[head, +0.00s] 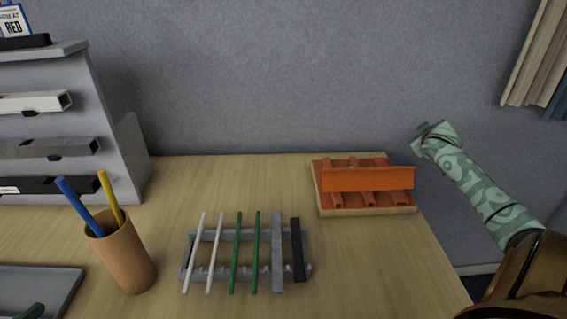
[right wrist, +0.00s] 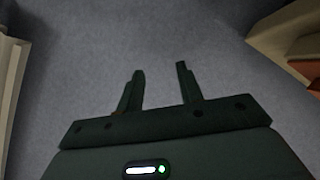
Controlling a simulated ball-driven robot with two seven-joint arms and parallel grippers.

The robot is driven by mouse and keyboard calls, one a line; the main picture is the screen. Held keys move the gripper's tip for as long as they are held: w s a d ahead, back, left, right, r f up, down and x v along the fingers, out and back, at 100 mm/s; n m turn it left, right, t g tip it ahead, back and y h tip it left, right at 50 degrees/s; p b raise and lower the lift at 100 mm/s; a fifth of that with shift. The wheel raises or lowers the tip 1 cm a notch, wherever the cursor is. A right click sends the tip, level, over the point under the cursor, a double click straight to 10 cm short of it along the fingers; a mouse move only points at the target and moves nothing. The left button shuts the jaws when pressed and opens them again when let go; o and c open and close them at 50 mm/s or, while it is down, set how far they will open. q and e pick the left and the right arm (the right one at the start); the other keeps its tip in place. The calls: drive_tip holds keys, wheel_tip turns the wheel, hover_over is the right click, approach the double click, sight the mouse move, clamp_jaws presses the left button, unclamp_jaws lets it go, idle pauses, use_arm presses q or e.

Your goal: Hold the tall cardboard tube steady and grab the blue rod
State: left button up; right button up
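The brown cardboard tube (head: 126,262) stands on the table at the left in the head view. The blue rod (head: 80,206) leans out of its top to the left, beside a yellow rod (head: 109,197). Their lower ends are hidden inside the tube. My right arm is at the far right of the head view, well away from the tube, and its fingers cannot be made out there. In the right wrist view my right gripper (right wrist: 160,82) has its two fingers apart with nothing between them.
A grey rack (head: 278,268) holding white, green, grey and black bars lies right of the tube. An orange piece on a wooden base (head: 368,192) sits at the back right. A grey shelf unit (head: 110,120) stands at the back left. A grey tray (head: 62,284) lies at the front left.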

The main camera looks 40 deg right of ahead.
sight(127, 259)
drive_tip(key=w+a+r+n+t, duration=0.3)
drive_tip(key=w+a+r+t, duration=0.1)
drive_tip(key=w+a+r, duration=0.7)
drive_tip(key=w+a+f+y, duration=0.1)
drive_tip(key=w+a+y, duration=0.35)
drive_tip(key=a, duration=0.65)
drive_tip(key=w+a+y, duration=0.3)
drive_tip(key=w+a, duration=0.2)
drive_tip(key=a, duration=0.5)
drive_tip(key=w+a+f+y, duration=0.1)
drive_tip(key=w+a+y, duration=0.35)
drive_tip(key=a, duration=0.65)
drive_tip(key=s+a+r+n+g+y, duration=0.2)
drive_tip(key=a+n+y, duration=0.1)
drive_tip(key=a, duration=0.8)
drive_tip(key=s+a+r+n+g+y, duration=0.1)
drive_tip(key=s+a+r+n+y, duration=0.1)
drive_tip(key=a, duration=0.9)
use_arm(q)
drive_tip(key=x, duration=1.6)
drive_tip(key=shift+d+f, duration=0.1)
drive_tip(key=shift+d, duration=0.05)
use_arm(e)
drive_tip(key=s+a+n+g, duration=0.5)
drive_tip(key=s+a, duration=0.6)
drive_tip(key=s, duration=0.1)
drive_tip(key=shift+s+a+r, duration=0.25)
drive_tip(key=shift+s+a, duration=0.05)
drive_tip(key=shift+a, duration=0.05)
